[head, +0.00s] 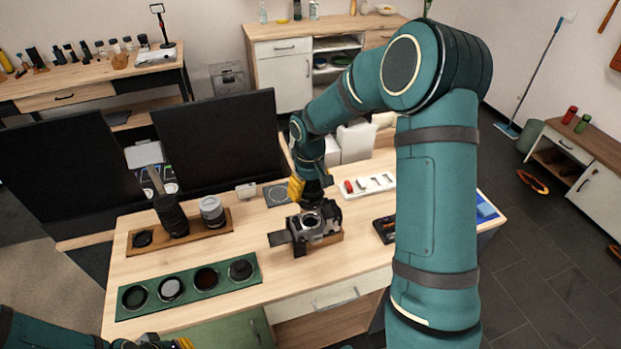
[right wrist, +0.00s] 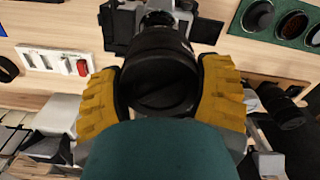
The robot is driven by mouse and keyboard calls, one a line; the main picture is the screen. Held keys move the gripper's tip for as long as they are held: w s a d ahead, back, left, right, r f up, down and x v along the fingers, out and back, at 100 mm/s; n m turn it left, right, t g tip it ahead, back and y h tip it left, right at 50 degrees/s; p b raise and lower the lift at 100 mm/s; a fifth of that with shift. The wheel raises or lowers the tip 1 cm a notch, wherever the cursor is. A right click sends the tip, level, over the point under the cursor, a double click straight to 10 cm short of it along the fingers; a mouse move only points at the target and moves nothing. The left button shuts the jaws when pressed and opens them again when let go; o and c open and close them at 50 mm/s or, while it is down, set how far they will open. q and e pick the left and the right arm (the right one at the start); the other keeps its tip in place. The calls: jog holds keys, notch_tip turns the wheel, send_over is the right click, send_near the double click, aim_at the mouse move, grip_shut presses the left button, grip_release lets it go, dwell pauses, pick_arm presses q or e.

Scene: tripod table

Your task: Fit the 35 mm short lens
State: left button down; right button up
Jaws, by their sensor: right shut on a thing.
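My right gripper (head: 304,190) is shut on a black lens (head: 313,195), held above the camera body. In the right wrist view the yellow fingers of the gripper (right wrist: 160,95) sit on both sides of the lens (right wrist: 160,65). No focal length marking is readable. The silver and black camera body (head: 325,228) rests on a wooden block (head: 330,242), its round opening facing up. In the right wrist view the camera (right wrist: 120,25) is partly behind the lens; a gap between them cannot be judged. My left gripper (head: 165,343) is only partly in view at the bottom edge.
A wooden rack (head: 228,228) holds a tall black lens (head: 171,214), a grey lens (head: 212,210) and a flat dark disc (head: 143,238). A green mat (head: 145,308) carries several round pieces. A white tray (head: 375,184) lies behind the camera. Bare tabletop surrounds the block's left side.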

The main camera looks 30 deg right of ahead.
jog(key=shift+d, duration=0.1)
dwell(0.4)
jog(key=shift+f+b, duration=2.55)
jog(key=shift+f, duration=0.7)
jog(key=shift+f, duration=0.2)
jog(key=shift+f+b, duration=0.55)
dwell(0.7)
